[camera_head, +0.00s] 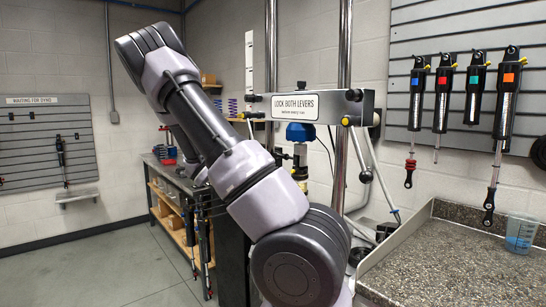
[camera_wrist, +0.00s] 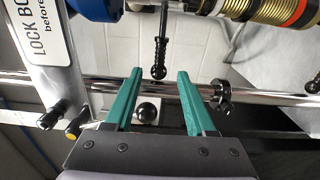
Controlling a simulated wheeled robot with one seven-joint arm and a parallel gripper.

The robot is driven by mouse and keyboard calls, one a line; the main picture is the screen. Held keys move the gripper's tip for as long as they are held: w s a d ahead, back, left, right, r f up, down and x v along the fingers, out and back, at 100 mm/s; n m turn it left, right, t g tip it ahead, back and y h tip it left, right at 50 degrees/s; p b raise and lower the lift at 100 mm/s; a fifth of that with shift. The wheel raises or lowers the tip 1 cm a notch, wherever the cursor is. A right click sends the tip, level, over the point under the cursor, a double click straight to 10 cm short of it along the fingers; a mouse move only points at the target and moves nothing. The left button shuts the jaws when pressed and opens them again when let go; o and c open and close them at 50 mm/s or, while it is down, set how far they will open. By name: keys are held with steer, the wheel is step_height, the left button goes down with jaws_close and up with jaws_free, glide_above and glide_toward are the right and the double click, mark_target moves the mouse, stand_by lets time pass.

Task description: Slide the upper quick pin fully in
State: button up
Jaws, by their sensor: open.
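In the wrist view, my gripper (camera_wrist: 160,74) is open, with two green fingers set wide apart. A dark rod with a rounded end (camera_wrist: 159,52), which looks like the upper quick pin, reaches down between the fingertips; no finger visibly touches it. It projects from beside the shock (camera_wrist: 265,10), which has a gold body and an orange ring, near the blue part (camera_wrist: 95,8) of the dyno. How far the pin is in cannot be told. In the head view, the blue part (camera_head: 300,132) hangs under the crosshead (camera_head: 318,106); my arm hides the gripper and pin.
A chrome column (camera_wrist: 110,87) crosses behind the fingers, with a black collar (camera_wrist: 222,94) at right. A black ball knob (camera_wrist: 148,111) lies between the fingers' bases. A yellow-ended lever (camera_wrist: 76,128) is at left.

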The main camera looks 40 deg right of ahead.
mark_target(280, 156)
steer(key=d, duration=1)
steer(key=shift+w+d, duration=0.2)
steer(key=shift+w, duration=0.15)
jaws_close()
stand_by(0.9)
